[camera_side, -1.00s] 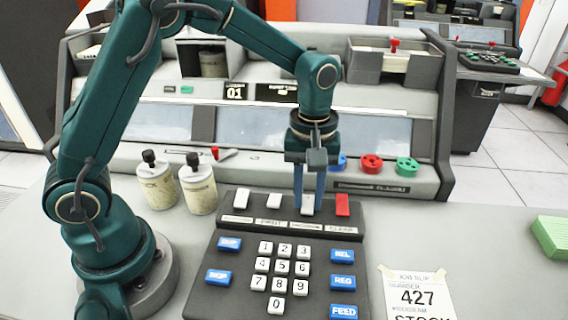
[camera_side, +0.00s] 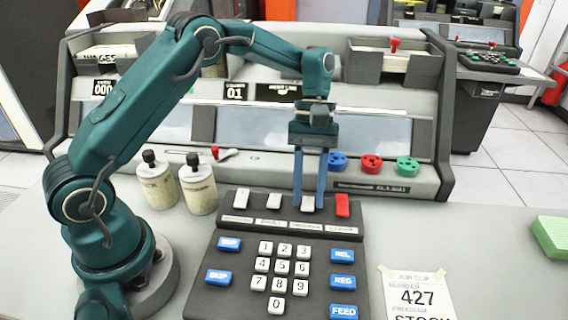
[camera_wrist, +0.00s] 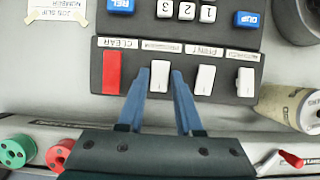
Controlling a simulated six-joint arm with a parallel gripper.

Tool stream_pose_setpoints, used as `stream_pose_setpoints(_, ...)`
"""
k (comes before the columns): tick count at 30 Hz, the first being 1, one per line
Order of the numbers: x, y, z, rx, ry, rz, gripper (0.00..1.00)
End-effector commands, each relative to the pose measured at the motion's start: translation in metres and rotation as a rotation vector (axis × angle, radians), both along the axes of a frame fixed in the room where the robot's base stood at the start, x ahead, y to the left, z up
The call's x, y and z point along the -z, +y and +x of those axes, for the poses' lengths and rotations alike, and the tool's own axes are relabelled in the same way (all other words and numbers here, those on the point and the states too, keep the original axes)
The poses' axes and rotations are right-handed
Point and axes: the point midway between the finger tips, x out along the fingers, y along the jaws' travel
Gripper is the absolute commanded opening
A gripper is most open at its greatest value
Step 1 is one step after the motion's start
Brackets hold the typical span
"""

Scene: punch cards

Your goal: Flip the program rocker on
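A row of rockers stands along the back of the dark keypad panel (camera_side: 232,262): three white and one red (camera_side: 342,205) at the right. The program rocker (camera_side: 308,204) is the white one next to the red; its label is too small to read clearly. It also shows in the wrist view (camera_wrist: 160,76). My gripper (camera_side: 309,205) is open with nothing held. In the wrist view (camera_wrist: 160,70), its two blue fingers reach to either side of this white rocker, with gaps to it. Contact is not clear. Which way the rocker leans is hard to tell.
White number keys (camera_side: 283,267) and blue keys (camera_side: 342,283) fill the panel front. Two cream canisters (camera_side: 199,187) stand left of the panel. Red, green and blue knobs (camera_side: 371,164) sit on the console ledge behind. A paper slip (camera_side: 417,297) lies at right.

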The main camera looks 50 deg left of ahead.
Motion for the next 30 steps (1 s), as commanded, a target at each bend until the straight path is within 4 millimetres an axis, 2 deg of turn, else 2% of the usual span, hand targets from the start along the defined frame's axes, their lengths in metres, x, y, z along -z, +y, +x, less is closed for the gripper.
stream_pose_setpoints(13, -0.003, 0.001, 0.002, 0.0, -0.002, 0.001, 0.57)
stream_pose_setpoints(24, -0.035, 0.012, 0.013, -0.001, -0.003, 0.001, 0.57)
stream_pose_setpoints(30, -0.045, 0.015, 0.015, 0.0, -0.001, 0.001, 0.57)
